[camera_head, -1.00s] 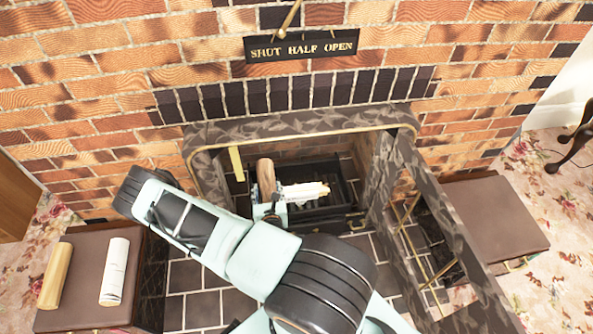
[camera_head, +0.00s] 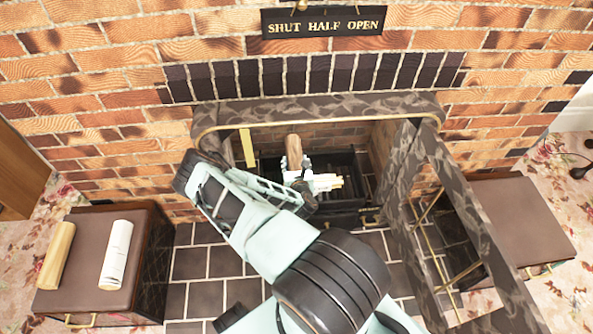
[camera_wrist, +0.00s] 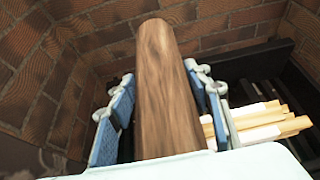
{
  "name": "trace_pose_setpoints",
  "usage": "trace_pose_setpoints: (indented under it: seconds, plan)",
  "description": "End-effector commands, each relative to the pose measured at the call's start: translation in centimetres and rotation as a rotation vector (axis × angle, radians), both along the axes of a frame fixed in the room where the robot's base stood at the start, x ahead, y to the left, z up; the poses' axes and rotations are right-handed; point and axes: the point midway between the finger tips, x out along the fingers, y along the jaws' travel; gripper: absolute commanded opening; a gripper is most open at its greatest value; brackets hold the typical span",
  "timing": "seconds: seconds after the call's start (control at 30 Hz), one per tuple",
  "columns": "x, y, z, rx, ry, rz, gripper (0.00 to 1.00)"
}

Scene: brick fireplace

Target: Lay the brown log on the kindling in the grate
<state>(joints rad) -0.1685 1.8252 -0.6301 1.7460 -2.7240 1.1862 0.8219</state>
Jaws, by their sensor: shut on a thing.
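The brown log (camera_head: 294,148) is inside the fireplace opening, left of and behind the kindling. In the wrist view the log (camera_wrist: 166,75) runs lengthwise away from the camera between my two blue finger pads. My gripper (camera_wrist: 163,105) is shut on it; in the head view my gripper (camera_head: 296,168) is partly hidden by my arm. The pale kindling (camera_head: 326,182) lies on the dark grate (camera_head: 352,212); in the wrist view the kindling (camera_wrist: 268,122) is to the right of the log. I cannot tell the log's height above the grate.
A marble surround (camera_head: 320,108) frames the opening, with brick walls close around the log. A marble-framed panel (camera_head: 408,185) stands to the right. A brown-topped box (camera_head: 85,262) at left carries a yellowish roll (camera_head: 57,255) and a white roll (camera_head: 116,255). Another box (camera_head: 510,220) stands at right.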

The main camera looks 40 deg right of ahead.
Motion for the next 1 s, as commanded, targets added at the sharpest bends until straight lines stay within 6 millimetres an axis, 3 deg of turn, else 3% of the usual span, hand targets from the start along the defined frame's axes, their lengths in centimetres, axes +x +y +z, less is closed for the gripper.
trace_pose_setpoints:
  seconds: [0.17,0.4,0.83,0.87,1.0]
  plan:
    - [0.4,-0.7,-0.8,-0.002,-0.004,0.001,0.08]
    - [0.6,-1.0,-4.2,-0.002,-0.001,0.001,0.08]
    - [0.6,-1.0,-4.6,-0.001,-0.003,0.001,0.08]
    - [0.6,-0.9,-4.7,-0.001,-0.001,0.001,0.48]
    - [0.6,-1.0,-4.7,-0.001,-0.001,0.001,0.63]
